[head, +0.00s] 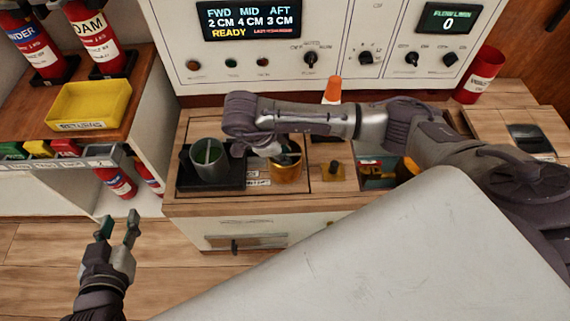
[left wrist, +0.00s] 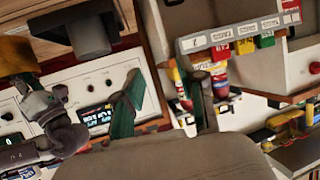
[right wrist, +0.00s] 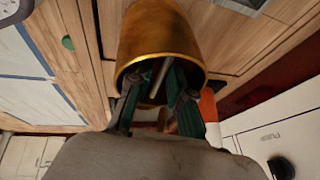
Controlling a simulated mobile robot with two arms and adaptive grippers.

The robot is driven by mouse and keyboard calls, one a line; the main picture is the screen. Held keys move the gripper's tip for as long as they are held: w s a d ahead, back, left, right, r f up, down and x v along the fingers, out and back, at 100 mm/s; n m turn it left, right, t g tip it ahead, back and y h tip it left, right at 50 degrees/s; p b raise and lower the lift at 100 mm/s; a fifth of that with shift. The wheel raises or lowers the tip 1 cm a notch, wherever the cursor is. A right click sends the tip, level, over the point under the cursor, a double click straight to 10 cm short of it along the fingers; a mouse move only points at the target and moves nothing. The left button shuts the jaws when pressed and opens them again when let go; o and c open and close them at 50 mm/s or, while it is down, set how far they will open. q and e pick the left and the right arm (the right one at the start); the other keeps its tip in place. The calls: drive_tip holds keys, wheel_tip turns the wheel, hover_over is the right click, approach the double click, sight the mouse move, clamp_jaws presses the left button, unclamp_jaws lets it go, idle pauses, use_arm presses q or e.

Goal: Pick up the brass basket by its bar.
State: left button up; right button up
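The brass basket (head: 286,176) sits in the wooden counter top, right of the green basket (head: 211,160). My right gripper (head: 284,158) reaches down into the brass basket's mouth. In the right wrist view the brass basket (right wrist: 160,32) fills the top middle, with its bar (right wrist: 158,82) between the two fingers of my right gripper (right wrist: 158,78). The fingers are drawn partly together, one on each side of the bar; whether both touch it cannot be told. My left gripper (head: 119,226) is open and empty over the floor, left of the counter; it also shows in the left wrist view (left wrist: 167,90).
The green basket stands in a black tray (head: 183,178). An orange cone (head: 333,91) and red cup (head: 480,75) stand near the panel (head: 340,40). A yellow bin (head: 88,104) and red extinguishers (head: 98,42) are at left. My right arm crosses above the counter.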

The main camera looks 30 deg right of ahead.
drive_tip(key=shift+d+f, duration=0.25)
drive_tip(key=shift+f, duration=0.3)
clamp_jaws()
drive_tip(key=shift+r, duration=0.15)
